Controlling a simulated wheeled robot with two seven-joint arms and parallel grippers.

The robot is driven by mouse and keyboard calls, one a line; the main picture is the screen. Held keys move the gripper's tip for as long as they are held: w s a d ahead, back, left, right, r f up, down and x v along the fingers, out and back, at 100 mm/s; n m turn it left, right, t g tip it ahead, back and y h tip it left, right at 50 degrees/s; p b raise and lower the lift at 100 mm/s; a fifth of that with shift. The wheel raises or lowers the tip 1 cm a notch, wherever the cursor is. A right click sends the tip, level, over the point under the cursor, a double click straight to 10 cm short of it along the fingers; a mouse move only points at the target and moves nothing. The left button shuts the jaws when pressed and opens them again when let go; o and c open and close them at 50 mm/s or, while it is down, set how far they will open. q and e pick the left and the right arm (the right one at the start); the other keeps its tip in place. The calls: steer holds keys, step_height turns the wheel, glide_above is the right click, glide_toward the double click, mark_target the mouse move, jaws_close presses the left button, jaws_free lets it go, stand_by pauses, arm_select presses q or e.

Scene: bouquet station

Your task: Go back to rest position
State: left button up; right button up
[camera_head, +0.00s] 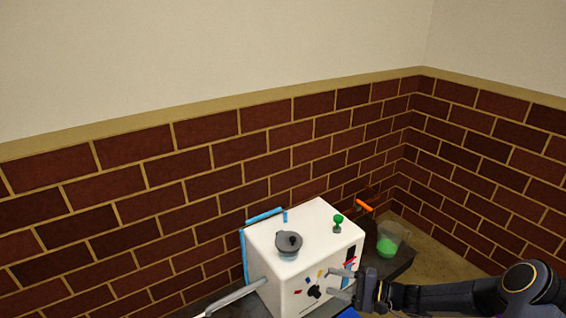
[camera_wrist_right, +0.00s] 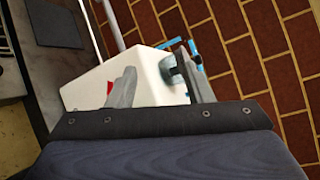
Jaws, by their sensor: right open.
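My right gripper (camera_head: 330,282) is open in the head view, its arm coming in from the right. It is in front of the lower right part of a white box-shaped machine (camera_head: 265,268); I cannot tell whether it touches it. In the right wrist view its two grey fingers are apart (camera_wrist_right: 158,62), with nothing seen held between them. The white machine (camera_wrist_right: 150,82) shows beyond them. My left gripper is not in view.
A dark lidded pot (camera_head: 288,244) and a green-topped item (camera_head: 338,222) are on the machine. A grey bar (camera_head: 238,297) sticks out left. A clear container with green contents (camera_head: 388,244) and an orange-handled item (camera_head: 364,206) are to the right. Brick walls stand behind.

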steer(key=s+r+n+g+h, duration=0.5)
steer(key=s+r+n, duration=0.1)
steer(key=s+r, duration=0.85)
steer(key=s+d+r+n+t+h, duration=0.1)
steer(key=s+d+r+t+h, duration=0.15)
steer(key=s, duration=0.65)
steer(key=s+d+r+n+t+h, duration=0.1)
steer(key=s+d+r+t+h, duration=0.2)
steer(key=s, duration=0.6)
step_height(320, 180, up, 32)
steer(key=g+p, duration=0.1)
steer(key=p, duration=3.2)
steer(key=shift+w+r+g+h+p, duration=0.2)
steer(key=shift+w+g+h+p, duration=0.15)
steer(key=shift+h, duration=0.1)
steer(key=shift+a, duration=0.1)
